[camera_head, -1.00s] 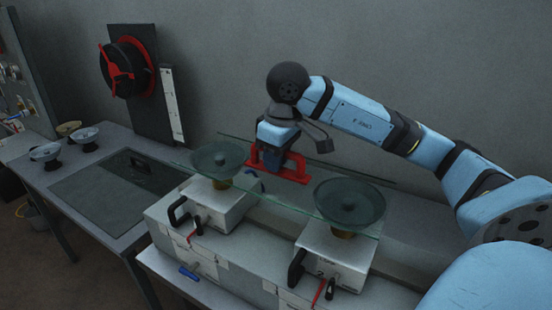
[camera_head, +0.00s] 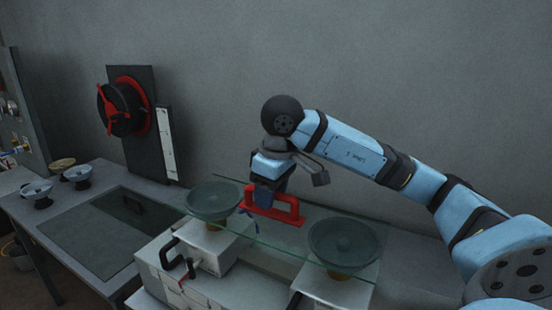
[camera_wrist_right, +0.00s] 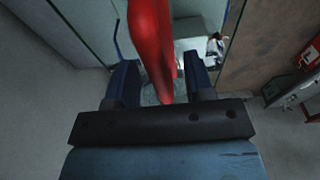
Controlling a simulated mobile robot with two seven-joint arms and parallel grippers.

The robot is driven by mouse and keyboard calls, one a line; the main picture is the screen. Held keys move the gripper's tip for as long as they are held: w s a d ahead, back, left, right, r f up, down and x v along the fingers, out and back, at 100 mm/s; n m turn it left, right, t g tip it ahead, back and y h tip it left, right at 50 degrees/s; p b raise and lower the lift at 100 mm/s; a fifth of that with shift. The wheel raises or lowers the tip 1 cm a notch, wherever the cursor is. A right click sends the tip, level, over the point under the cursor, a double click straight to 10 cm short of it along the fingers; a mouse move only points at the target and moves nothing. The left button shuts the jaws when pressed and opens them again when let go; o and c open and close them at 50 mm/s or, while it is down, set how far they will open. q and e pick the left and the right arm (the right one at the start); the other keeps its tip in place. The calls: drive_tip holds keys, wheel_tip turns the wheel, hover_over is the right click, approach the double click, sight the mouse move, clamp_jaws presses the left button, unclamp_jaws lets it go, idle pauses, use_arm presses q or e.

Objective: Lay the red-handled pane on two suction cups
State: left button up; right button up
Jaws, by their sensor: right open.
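The clear glass pane (camera_head: 290,240) with the red handle (camera_head: 285,212) lies over two dark, bowl-shaped suction cups, the left cup (camera_head: 213,203) and the right cup (camera_head: 343,247). Whether it touches both rims is hard to tell through the glass. My right gripper (camera_head: 258,200) is at the handle from above. In the right wrist view my right gripper (camera_wrist_right: 160,82) is open, with a finger on each side of the red handle (camera_wrist_right: 150,45) and gaps showing. My left gripper is out of view.
White blocks (camera_head: 206,252) carry the cups. At left, a table (camera_head: 60,222) holds a dark glass panel (camera_head: 95,235) and several small cups (camera_head: 76,174). A black and red reel (camera_head: 122,108) stands behind it. A grey wall rises behind my right arm.

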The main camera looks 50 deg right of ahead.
sight(279, 193)
wheel_tip(279, 193, up, 12)
drive_tip(key=s+p, duration=0.1)
drive_tip(key=shift+s+d+p, duration=0.25)
drive_tip(key=shift+s+p, duration=0.05)
drive_tip(key=shift+s, duration=0.1)
